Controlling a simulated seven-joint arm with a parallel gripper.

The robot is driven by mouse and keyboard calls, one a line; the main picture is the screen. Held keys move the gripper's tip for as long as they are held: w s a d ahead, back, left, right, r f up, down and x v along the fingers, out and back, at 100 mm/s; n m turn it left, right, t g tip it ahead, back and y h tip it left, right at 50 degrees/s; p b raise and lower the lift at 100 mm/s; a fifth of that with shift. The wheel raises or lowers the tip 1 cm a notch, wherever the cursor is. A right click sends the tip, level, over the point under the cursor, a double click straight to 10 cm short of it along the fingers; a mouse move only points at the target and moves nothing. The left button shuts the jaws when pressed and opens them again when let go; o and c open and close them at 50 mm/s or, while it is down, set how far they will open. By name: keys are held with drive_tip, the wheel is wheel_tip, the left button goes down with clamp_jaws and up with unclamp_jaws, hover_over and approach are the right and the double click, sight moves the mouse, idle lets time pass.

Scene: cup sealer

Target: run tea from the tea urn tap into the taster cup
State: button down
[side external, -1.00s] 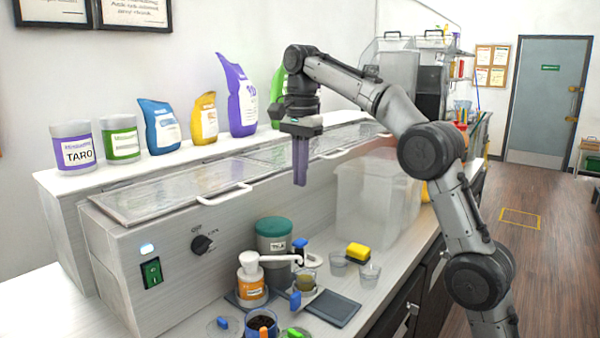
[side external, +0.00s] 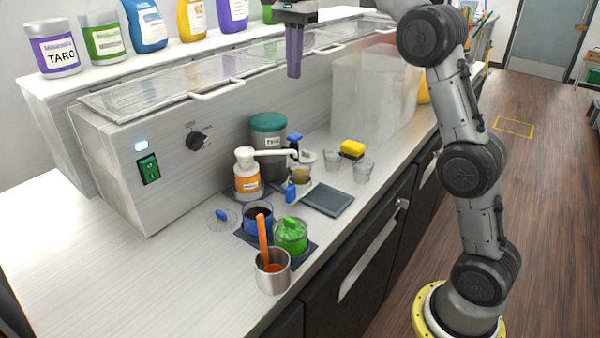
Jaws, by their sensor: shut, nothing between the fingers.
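The tea urn (side external: 267,145) is a dark grey cylinder with a teal lid and a white label, standing against the steel machine. A blue-handled tap (side external: 295,141) shows at its right. A small clear cup (side external: 300,174) with brownish-yellow contents sits just below the tap, partly hidden by a white pump spout. Two more small clear cups, one (side external: 332,160) and another (side external: 362,171), stand to the right and look empty. I cannot tell which is the taster cup. My gripper (side external: 293,74) is shut and empty, pointing down, high above the urn and tap in the picture.
An orange-labelled pump bottle (side external: 247,175) stands left of the tap. In front are a dark-filled jar (side external: 258,221), a green jar (side external: 291,236) and a steel cup (side external: 271,277). A dark pad (side external: 328,200) and yellow sponge (side external: 352,148) lie right. The counter's left is clear.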

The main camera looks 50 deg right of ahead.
sight(296, 136)
drive_tip(key=shift+r, duration=0.1)
drive_tip(key=shift+r, duration=0.45)
drive_tip(key=shift+f, duration=0.15)
wheel_tip(296, 136, down, 14)
drive_tip(key=shift+r, duration=0.15)
idle(0.6)
drive_tip(key=shift+s+f+g, duration=0.1)
drive_tip(key=shift+f+g, duration=0.2)
drive_tip(key=shift+f, duration=1.1)
idle(1.1)
idle(0.4)
wheel_tip(296, 136, up, 16)
drive_tip(key=shift+w+f, duration=0.15)
drive_tip(key=shift+w, duration=0.05)
idle(0.4)
